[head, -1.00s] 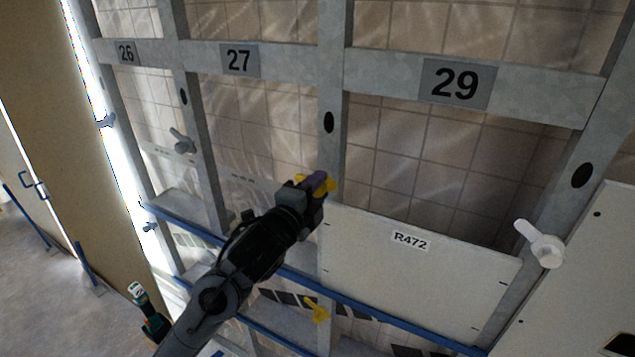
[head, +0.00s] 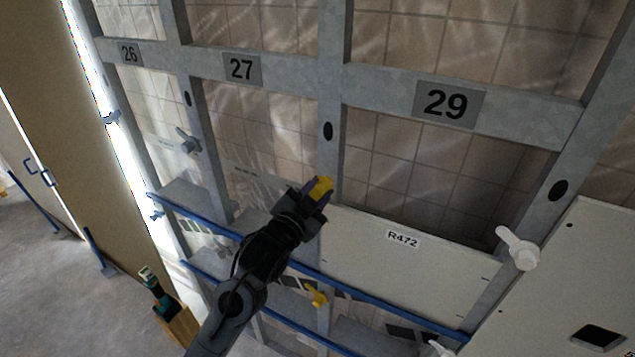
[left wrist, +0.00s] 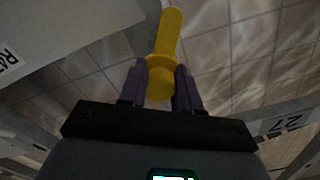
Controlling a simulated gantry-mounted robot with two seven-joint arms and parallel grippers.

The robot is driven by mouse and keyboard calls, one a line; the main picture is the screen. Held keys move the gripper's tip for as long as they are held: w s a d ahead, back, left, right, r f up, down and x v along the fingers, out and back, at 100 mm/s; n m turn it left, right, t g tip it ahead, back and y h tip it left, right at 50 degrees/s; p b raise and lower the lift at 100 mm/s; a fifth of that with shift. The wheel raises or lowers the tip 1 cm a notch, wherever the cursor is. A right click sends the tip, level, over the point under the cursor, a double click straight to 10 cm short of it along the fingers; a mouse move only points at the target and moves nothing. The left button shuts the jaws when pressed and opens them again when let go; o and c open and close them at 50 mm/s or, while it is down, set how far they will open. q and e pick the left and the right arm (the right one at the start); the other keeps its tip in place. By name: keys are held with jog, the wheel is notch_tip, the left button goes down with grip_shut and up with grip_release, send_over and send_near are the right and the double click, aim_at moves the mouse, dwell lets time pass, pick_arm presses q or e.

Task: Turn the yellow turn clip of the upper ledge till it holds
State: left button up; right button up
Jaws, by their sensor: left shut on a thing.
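The upper yellow turn clip (head: 322,186) sits on the upright post at the top left corner of the white panel R472 (head: 400,265). My left gripper (head: 314,193) is at this clip, its dark purple fingers shut on it. In the left wrist view the yellow clip (left wrist: 162,62) lies between the two fingers (left wrist: 160,84), its long arm pointing up in the picture. The panel stands along the blue upper ledge (head: 375,302). Whether the clip's arm overlaps the panel is hard to tell. My right gripper is not in view.
A second yellow clip (head: 317,296) is lower on the same post. A white clip (head: 518,248) is at the panel's right, beside another white panel (head: 575,270). A grey clip (head: 188,141) is on the left post. A drill (head: 155,285) stands at lower left.

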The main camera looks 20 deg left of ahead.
pick_arm(q)
jog(key=n+p, duration=0.2)
jog(key=n, duration=0.1)
jog(key=shift+a+f+n+p, duration=0.15)
jog(key=shift+f+n+p, duration=0.05)
jog(key=shift+n+p, duration=0.1)
jog(key=shift+f+n+p, duration=0.2)
jog(key=shift+n+p, duration=0.55)
jog(key=shift+n, duration=0.75)
jog(key=shift+f, duration=0.1)
jog(key=o, duration=1)
jog(key=shift+o, duration=0.3)
jog(key=shift+r, duration=0.25)
